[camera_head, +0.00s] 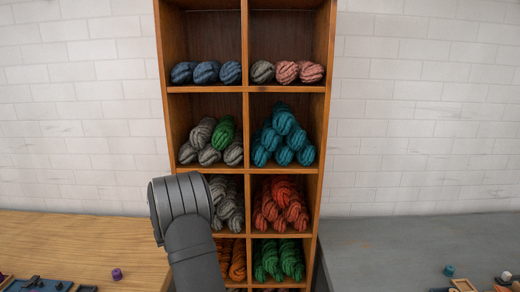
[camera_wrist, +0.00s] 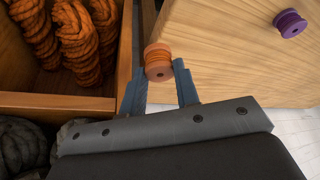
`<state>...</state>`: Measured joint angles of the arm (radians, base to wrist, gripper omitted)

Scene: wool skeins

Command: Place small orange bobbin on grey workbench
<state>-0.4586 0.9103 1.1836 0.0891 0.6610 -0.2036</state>
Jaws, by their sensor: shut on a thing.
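The small orange bobbin (camera_wrist: 158,62) is between the two blue-grey fingertips of my gripper (camera_wrist: 160,80) in the wrist view. My gripper is shut on it, beside the shelf's edge and over or near the wooden bench. In the head view my arm covers the gripper and the orange bobbin. The grey workbench (camera_head: 415,245) is at the right of the shelf in the head view. It is not recognisable in the wrist view.
A wooden shelf (camera_head: 245,125) with wool skeins stands between the grey workbench and a wooden bench (camera_head: 70,235). A purple bobbin (camera_head: 117,274) stands on the wooden bench. A teal bobbin (camera_head: 448,271) and tools are at the grey bench's front right; its middle is clear.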

